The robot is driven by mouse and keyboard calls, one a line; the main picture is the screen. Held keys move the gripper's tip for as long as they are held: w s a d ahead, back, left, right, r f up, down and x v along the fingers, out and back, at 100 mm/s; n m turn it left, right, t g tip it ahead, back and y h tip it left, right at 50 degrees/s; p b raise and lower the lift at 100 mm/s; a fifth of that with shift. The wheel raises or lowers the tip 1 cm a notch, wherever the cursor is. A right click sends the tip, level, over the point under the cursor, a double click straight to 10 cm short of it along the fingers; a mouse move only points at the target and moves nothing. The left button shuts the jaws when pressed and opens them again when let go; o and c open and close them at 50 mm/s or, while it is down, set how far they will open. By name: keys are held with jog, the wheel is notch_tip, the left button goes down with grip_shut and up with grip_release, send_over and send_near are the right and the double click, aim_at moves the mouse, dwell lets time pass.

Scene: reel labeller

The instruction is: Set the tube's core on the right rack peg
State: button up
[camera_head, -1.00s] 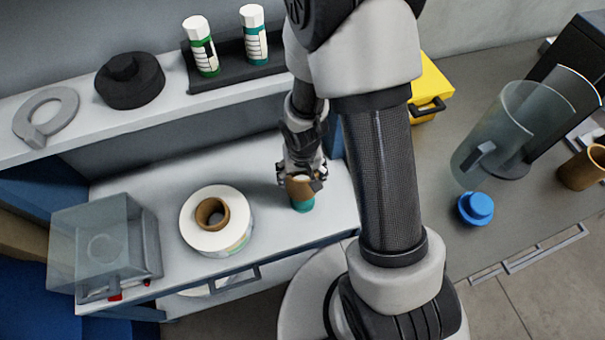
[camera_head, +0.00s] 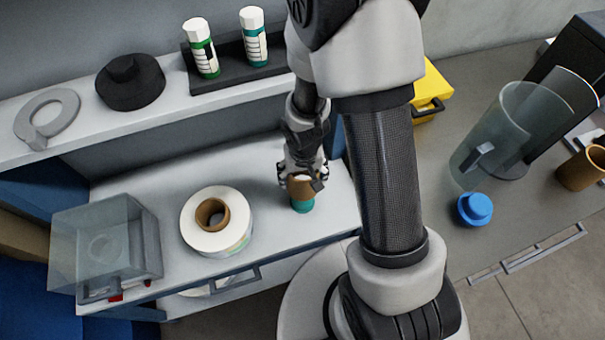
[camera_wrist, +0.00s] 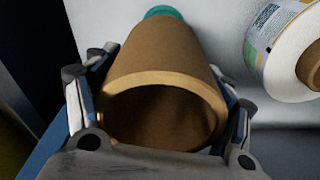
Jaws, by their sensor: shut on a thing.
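A brown cardboard core (camera_head: 299,187) stands on the white table with a teal piece (camera_head: 302,205) at its lower end. My gripper (camera_head: 303,173) is above it, with its fingers shut on the core's upper part. In the wrist view the core (camera_wrist: 165,62) lies between the two fingers, its open, hollow end toward the camera. The teal piece (camera_wrist: 165,12) shows at its far end. I cannot tell whether the core sits around it or on top of it. A dark rack (camera_head: 232,72) on the shelf holds two white-capped tubes, green-marked (camera_head: 202,48) and teal-marked (camera_head: 254,36); no bare peg is visible.
A label roll (camera_head: 235,234) with a brown core lies left of my gripper. A clear-sided box (camera_head: 150,245) stands farther left. A grey ring (camera_head: 66,103) and black round part (camera_head: 132,85) lie on the shelf. A blue knobbed part (camera_head: 475,209) and clear cylinder (camera_head: 478,125) are at right.

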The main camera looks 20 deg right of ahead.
jog(key=shift+w+r, duration=0.15)
jog(key=shift+r, duration=0.1)
jog(key=shift+a+r, duration=0.1)
jog(key=shift+r, duration=0.2)
dwell(0.4)
jog(key=o, duration=1.2)
jog(key=shift+c, duration=0.2)
notch_tip(320, 180, up, 12)
jog(key=s, duration=0.1)
jog(key=shift+s+a, duration=0.15)
jog(key=shift+s, duration=0.2)
